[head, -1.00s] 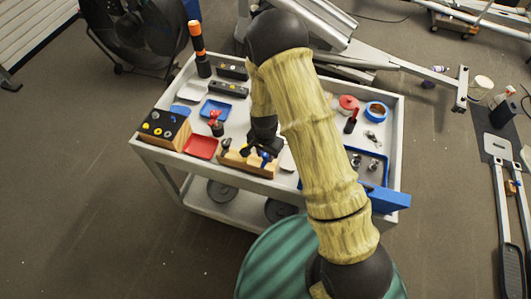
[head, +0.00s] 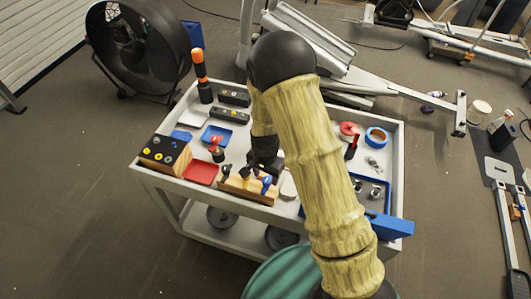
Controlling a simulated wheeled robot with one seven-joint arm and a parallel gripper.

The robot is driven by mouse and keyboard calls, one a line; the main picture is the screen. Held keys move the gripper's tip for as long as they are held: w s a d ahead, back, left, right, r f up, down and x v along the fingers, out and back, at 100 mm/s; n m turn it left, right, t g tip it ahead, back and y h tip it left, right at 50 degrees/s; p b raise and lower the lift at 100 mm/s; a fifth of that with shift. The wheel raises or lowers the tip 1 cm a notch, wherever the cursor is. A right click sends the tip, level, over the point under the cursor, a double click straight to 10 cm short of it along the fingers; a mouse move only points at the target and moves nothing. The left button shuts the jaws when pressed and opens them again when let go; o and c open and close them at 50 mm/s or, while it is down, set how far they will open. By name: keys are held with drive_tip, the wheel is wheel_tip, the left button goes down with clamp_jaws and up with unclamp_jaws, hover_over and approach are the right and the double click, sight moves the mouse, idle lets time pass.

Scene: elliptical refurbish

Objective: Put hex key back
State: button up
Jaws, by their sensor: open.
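A light wooden block (head: 240,187) stands at the front edge of the grey cart, with small dark and blue-handled tools standing in it. A blue-handled piece (head: 266,184) shows at its right part. My gripper (head: 257,170) is open and points down at the right half of this block, just over or around the tool tops. Whether its fingers touch anything is too small to tell. I cannot make out for certain which piece is the hex key. My forearm covers part of the cart to the right.
The cart (head: 148,183) also carries a wooden block with coloured knobs (head: 164,153), a red tray (head: 201,173), a blue tray (head: 217,138), an orange-handled tool (head: 202,75) and tape rolls (head: 376,137). A blue tray with metal parts (head: 357,205) lies right of my arm. A fan (head: 140,45) stands behind.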

wheel_tip(320, 180, up, 14)
drive_tip(key=b, duration=0.1)
drive_tip(key=shift+s+b, duration=0.15)
drive_tip(key=shift+b, duration=0.2)
idle(0.7)
drive_tip(key=s+d+r+n+t, duration=0.1)
drive_tip(key=s+d+r+n, duration=0.1)
drive_tip(key=s+d, duration=0.4)
drive_tip(key=s+d+r+n+t, duration=0.1)
drive_tip(key=s+d+r+n, duration=0.1)
drive_tip(key=s+d+n, duration=0.2)
drive_tip(key=s+d, duration=0.2)
drive_tip(key=d, duration=0.1)
drive_tip(key=shift+d+r, duration=0.25)
drive_tip(key=shift+d, duration=0.1)
idle(0.3)
